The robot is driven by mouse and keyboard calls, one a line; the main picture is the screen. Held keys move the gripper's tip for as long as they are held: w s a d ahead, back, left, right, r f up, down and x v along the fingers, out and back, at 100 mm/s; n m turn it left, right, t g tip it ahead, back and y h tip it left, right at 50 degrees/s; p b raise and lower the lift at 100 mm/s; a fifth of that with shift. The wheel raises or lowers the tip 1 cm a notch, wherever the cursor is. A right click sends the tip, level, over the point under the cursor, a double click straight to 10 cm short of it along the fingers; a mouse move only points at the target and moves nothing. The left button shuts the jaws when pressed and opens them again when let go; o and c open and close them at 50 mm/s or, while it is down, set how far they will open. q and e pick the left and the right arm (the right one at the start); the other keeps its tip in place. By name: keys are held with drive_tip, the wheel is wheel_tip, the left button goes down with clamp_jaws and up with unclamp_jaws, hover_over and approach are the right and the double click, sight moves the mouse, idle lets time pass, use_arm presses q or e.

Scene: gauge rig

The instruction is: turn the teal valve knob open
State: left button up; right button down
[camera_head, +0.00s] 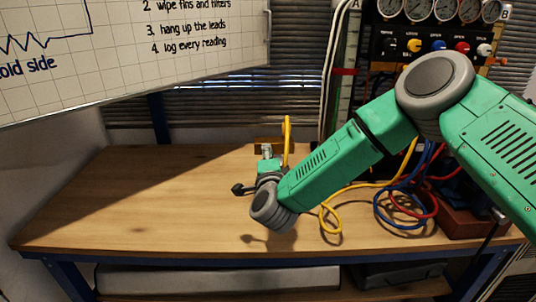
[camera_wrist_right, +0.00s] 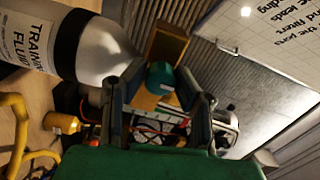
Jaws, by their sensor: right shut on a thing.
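The teal valve knob (camera_wrist_right: 160,78) is in the right wrist view, between the two fingertips of my right gripper (camera_wrist_right: 161,72). The fingers are shut on its sides. Behind the knob is a brown wooden block or board (camera_wrist_right: 166,45). In the head view my right gripper (camera_head: 266,152) is at the back of the bench, at the end of my green arm. The knob cannot be made out there. Whether the knob has turned cannot be told. My left gripper is not in view.
A bottle labelled training fluid (camera_wrist_right: 60,45) lies close to the gripper in the wrist view. A yellow hose (camera_head: 287,140) stands beside the gripper. Coiled hoses (camera_head: 400,205) and a gauge panel (camera_head: 440,45) are at right. The wooden bench (camera_head: 140,205) is clear at left.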

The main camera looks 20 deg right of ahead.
drive_tip(key=shift+s+a+f, duration=0.1)
drive_tip(key=shift+a+f, duration=0.05)
drive_tip(key=shift+f, duration=0.2)
drive_tip(key=c, duration=1.6)
unclamp_jaws()
drive_tip(key=o, duration=0.3)
drive_tip(key=shift+r, duration=0.1)
drive_tip(key=v, duration=1.1)
drive_tip(key=shift+s, duration=0.35)
drive_tip(key=shift+a, duration=0.1)
